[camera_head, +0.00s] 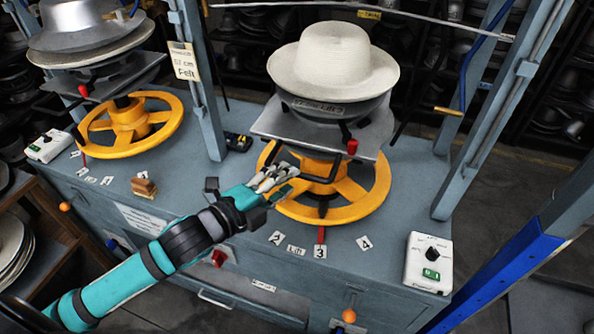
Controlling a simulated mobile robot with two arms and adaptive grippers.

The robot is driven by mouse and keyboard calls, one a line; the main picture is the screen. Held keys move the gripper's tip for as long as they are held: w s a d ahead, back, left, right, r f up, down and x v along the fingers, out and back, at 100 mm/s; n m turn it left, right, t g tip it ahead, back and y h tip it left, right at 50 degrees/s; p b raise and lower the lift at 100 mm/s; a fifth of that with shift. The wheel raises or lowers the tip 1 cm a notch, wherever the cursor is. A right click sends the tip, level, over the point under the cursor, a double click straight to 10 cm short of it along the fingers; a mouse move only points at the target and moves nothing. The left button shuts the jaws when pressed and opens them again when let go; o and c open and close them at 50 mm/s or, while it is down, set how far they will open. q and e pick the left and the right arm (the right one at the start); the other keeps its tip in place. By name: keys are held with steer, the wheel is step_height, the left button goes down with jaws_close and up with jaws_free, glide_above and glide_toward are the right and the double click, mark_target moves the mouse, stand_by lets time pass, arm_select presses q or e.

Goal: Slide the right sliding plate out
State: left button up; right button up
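The right sliding plate (276,126) is a flat grey metal plate at the right press station. It sits above the yellow handwheel (345,209), under the cream felt hat (334,62) and its metal form. A red knob (352,146) shows at the plate's front edge. My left gripper (280,178) is over the left part of the handwheel, in front of and below the plate, and looks apart from the plate. Its fingers are bunched in view, so I cannot tell whether they are open or shut. My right gripper is not in view.
A second press with a yellow handwheel (128,124) stands at the left. Blue-grey posts (205,100) flank the right station. A white control box (429,262) sits at the bench's right front. A wooden-handled brush (144,187) lies on the left. Number labels (320,252) mark the front.

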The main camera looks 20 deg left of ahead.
arm_select(q)
steer(key=shift+p+x, duration=0.4)
steer(key=shift+x, duration=1.75)
steer(key=shift+c, duration=0.2)
jaws_close()
